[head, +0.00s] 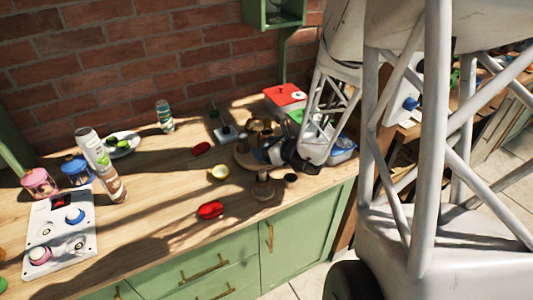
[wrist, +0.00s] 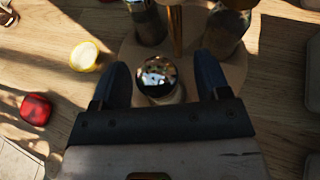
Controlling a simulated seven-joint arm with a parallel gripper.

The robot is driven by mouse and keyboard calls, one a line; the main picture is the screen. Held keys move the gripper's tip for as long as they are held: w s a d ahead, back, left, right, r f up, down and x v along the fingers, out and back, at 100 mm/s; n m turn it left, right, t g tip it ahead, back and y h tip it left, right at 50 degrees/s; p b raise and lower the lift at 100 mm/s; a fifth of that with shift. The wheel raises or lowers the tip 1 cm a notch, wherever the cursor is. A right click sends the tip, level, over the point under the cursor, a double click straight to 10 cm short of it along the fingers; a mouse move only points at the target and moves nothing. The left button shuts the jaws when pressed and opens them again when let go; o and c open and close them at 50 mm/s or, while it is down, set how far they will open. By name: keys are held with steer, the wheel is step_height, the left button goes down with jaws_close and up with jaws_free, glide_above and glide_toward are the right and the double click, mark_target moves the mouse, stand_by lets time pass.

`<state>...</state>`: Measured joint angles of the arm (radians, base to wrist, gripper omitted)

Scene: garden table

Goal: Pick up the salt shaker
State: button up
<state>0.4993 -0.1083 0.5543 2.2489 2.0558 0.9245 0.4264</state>
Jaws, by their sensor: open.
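A shaker with a shiny domed metal top (wrist: 158,75) and a pale body stands upright on a round wooden tray (wrist: 235,70); it appears to be the salt shaker. My gripper (wrist: 160,82) is open, with one dark finger on each side of the shaker and the top between them. I cannot tell whether either finger touches it. In the head view my gripper (head: 266,154) is low over the tray (head: 242,161), and the shaker is hard to make out there.
A dark container (wrist: 146,22), a brass post (wrist: 175,28) and a glass jar (wrist: 226,30) stand close beyond the shaker. A yellow-rimmed cup (wrist: 84,57) and a red object (wrist: 36,109) lie left. A wooden knobbed item (head: 263,187) is near the counter's front edge.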

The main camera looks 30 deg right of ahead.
stand_by(0.5)
steer(key=c, duration=1)
steer(key=shift+r, duration=0.15)
steer(key=shift+c, duration=0.3)
steer(key=shift+r, duration=4.85)
